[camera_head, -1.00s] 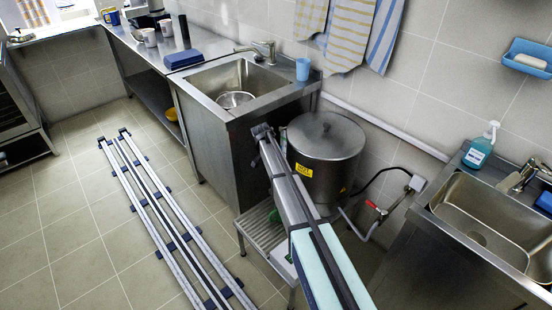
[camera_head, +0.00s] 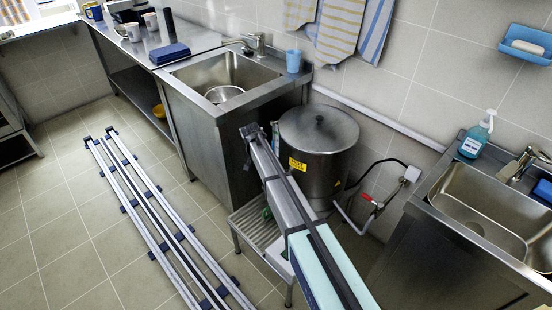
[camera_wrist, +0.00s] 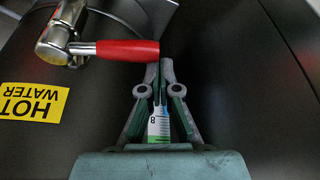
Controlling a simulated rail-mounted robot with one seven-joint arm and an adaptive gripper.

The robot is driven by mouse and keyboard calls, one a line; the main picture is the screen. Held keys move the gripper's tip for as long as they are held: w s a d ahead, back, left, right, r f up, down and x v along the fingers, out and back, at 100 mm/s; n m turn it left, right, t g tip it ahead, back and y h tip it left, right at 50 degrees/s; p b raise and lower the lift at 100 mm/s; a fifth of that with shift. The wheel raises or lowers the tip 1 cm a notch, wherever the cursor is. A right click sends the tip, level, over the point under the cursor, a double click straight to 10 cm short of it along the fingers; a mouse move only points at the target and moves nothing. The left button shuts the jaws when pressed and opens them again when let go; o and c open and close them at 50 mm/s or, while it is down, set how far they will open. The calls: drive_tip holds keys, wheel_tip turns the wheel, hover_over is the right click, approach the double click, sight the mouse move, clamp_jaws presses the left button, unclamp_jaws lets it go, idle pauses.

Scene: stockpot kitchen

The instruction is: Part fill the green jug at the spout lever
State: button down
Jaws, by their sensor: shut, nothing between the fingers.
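The steel stockpot (camera_head: 322,140) with a yellow hot water label (camera_head: 297,165) stands behind my arm. In the wrist view, the label (camera_wrist: 32,102) is at the left, below a metal spout (camera_wrist: 60,32) with a red lever (camera_wrist: 115,48) pointing right. My gripper (camera_wrist: 160,68) is shut and empty, its fingertips at the lever's free end; I cannot tell whether they touch it. A strip with a scale and a green edge (camera_wrist: 158,128) shows behind the fingers, possibly the green jug's. In the head view, a small green patch (camera_head: 267,213) shows beside my arm, mostly hidden.
A slatted metal stand (camera_head: 250,228) is below my arm. A sink with a steel bowl (camera_head: 224,94) is behind left, a blue cup (camera_head: 293,61) on its edge. Another sink (camera_head: 485,215) with a soap bottle (camera_head: 476,136) is at the right. A red-handled valve (camera_head: 368,198) sits on the pipe.

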drive_tip(key=shift+s+a, duration=0.15)
drive_tip(key=shift+a, duration=0.1)
drive_tip(key=w+d, duration=0.1)
drive_tip(key=w, duration=0.3)
drive_tip(key=d+v, duration=0.1)
drive_tip(key=v, duration=0.9)
drive_tip(key=shift+s+a+r+b, duration=0.2)
drive_tip(key=shift+s+r+b, duration=0.05)
drive_tip(key=shift+r+b, duration=0.2)
drive_tip(key=shift+f, duration=0.1)
